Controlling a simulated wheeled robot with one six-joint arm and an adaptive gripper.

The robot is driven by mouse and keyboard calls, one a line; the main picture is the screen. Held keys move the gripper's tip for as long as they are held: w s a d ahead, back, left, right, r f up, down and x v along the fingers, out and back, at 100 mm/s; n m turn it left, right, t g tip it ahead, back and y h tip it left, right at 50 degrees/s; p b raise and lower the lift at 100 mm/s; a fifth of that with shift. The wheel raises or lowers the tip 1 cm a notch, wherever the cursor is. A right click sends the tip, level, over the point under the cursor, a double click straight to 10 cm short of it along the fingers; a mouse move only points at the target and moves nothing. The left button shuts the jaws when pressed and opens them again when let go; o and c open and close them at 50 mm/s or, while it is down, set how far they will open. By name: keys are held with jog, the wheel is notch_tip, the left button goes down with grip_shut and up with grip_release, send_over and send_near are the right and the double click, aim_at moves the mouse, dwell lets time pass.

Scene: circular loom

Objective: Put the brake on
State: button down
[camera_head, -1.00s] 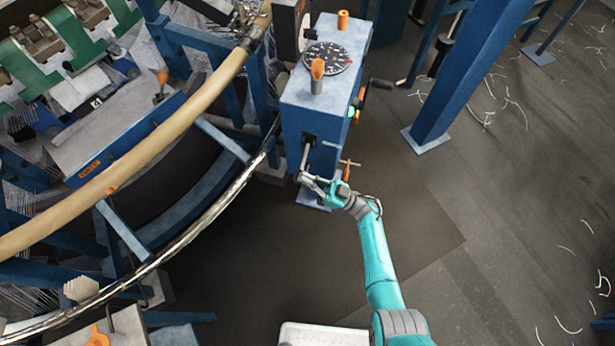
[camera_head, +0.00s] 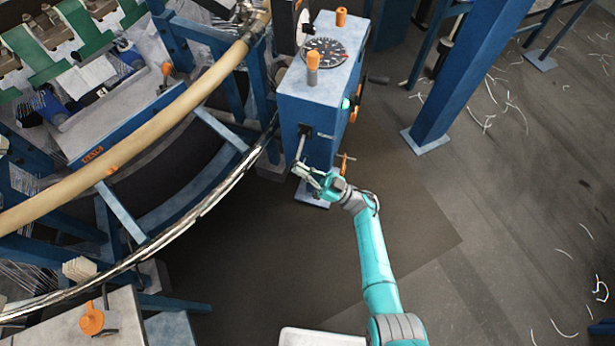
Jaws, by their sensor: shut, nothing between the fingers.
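The blue machine box (camera_head: 305,95) stands at the loom's edge. Its near face has a dark slot with a grey metal lever (camera_head: 300,148) hanging down from it, which looks like the brake lever. My gripper (camera_head: 298,170) is at the lever's lower end, in front of the box. Its fingers are shut with nothing between them. Whether the fingers touch the lever is too small to tell. My wrist covers part of the box's foot. An orange-handled part (camera_head: 346,160) sticks out low on the box's right side, just above my wrist.
The box top has a dial (camera_head: 325,51) and two orange knobs (camera_head: 313,62). A black crank handle (camera_head: 378,79) juts from its right side. The curved loom ring (camera_head: 190,232) lies left, a blue post (camera_head: 450,85) right. The floor around my arm is clear.

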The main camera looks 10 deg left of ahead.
jog(key=w+v, duration=0.1)
jog(key=v, duration=0.8)
jog(key=shift+w+d+r, duration=0.2)
jog(key=shift+w+d, duration=0.35)
jog(key=shift+d, duration=0.15)
